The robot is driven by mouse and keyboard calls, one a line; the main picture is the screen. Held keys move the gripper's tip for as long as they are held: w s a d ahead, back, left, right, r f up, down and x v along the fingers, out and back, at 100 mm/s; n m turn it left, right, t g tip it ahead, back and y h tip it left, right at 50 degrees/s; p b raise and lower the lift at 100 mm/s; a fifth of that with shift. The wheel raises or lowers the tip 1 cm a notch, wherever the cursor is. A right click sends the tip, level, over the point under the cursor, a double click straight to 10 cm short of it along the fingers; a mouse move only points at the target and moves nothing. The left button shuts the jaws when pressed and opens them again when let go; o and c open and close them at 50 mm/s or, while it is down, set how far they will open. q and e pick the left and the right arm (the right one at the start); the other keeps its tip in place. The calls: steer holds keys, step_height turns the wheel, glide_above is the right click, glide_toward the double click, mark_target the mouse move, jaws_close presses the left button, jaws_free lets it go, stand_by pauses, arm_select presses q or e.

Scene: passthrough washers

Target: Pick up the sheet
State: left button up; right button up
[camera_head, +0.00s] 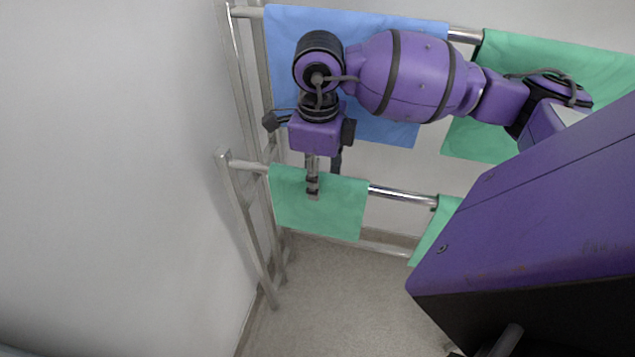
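A small green sheet (345,215) hangs over the lower rail at the left end of the rack. My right gripper (323,186) points down at this sheet's upper edge. One finger lies in front of the cloth and reaches a little below the rail. The other, darker finger shows to its right, near the rail, and its tip is hidden. The fingers look apart, with the sheet's top edge between or beside them; I cannot tell whether they touch it. My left gripper is not in view.
A blue sheet (385,130) hangs from the upper rail (465,35), partly behind my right arm. Another green sheet (480,140) hangs to its right, and a further green one (430,232) below. A white wall (110,180) stands left; the floor (330,300) below is clear.

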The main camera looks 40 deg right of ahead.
steer(key=c, duration=0.9)
